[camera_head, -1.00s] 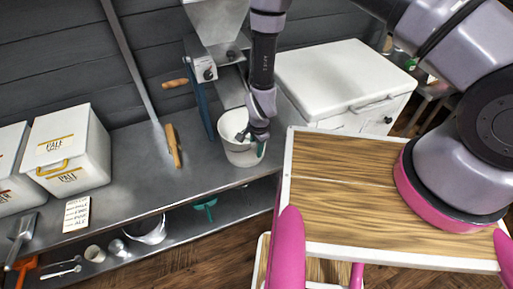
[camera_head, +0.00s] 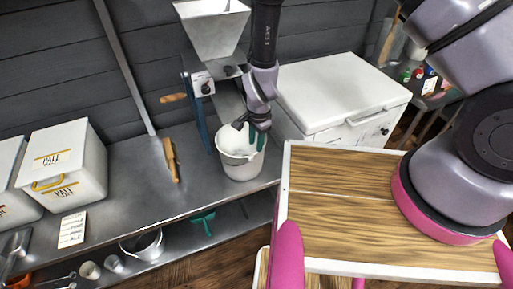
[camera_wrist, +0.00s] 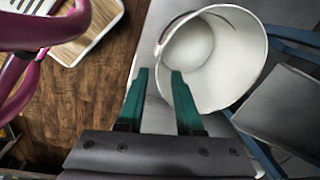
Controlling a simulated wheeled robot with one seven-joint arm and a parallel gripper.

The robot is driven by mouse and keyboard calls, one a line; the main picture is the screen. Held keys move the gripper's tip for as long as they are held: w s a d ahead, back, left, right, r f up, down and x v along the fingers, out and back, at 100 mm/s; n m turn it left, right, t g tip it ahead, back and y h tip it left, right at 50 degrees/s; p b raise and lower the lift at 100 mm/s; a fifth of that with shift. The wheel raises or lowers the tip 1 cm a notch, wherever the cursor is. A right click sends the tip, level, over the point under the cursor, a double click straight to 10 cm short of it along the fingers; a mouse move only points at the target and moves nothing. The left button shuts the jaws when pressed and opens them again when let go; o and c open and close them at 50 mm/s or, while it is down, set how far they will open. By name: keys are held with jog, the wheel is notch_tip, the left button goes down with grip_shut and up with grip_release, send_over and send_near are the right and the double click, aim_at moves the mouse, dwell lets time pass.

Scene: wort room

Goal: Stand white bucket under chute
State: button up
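The white bucket (camera_head: 241,166) stands upright on the grey metal bench, at its front right. The chute (camera_head: 229,98) slopes down from the grey mill hopper (camera_head: 213,28) behind it; its lower end is close behind the bucket's rim, and I cannot tell whether it overhangs the opening. My gripper (camera_head: 250,138) is at the bucket's near right rim, pointing down. In the wrist view, its green fingers (camera_wrist: 160,73) are apart, one outside the bucket and one over its opening (camera_wrist: 205,45), with the rim between them. The bucket looks empty.
A blue upright board (camera_head: 198,112) is left of the bucket. A wooden-handled brush (camera_head: 171,159), a label card (camera_head: 72,229) and a white grain box (camera_head: 67,163) lie farther left. A white chest (camera_head: 340,85) stands right. My wooden-topped base fills the front right.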

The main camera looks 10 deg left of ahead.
jog(key=shift+r, duration=0.25)
jog(key=shift+w+r, duration=0.1)
